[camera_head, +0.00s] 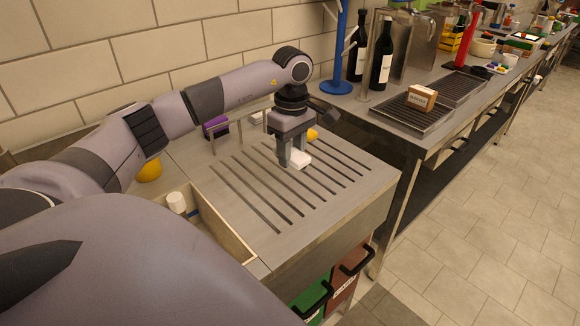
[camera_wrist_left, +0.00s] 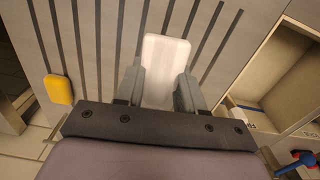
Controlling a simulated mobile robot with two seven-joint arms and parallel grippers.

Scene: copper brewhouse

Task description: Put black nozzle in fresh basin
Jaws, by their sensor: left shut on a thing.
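My left gripper (camera_head: 291,161) points down over the slotted grey counter (camera_head: 345,198). It is shut on a white block (camera_head: 301,158), which lies low at the slotted surface. In the left wrist view the white block (camera_wrist_left: 165,62) sits between the two fingers (camera_wrist_left: 158,92) and sticks out beyond them. I cannot make out a black nozzle in either view. I cannot tell which container is the fresh basin. My right gripper is not in view.
An open box (camera_head: 222,228) holding a white cylinder (camera_head: 177,203) is at the counter's front left. A yellow object (camera_head: 312,134) lies behind the gripper. A purple object (camera_head: 215,127) is by the metal rail. Bottles (camera_head: 381,62) and a blue stand (camera_head: 336,86) are farther right.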

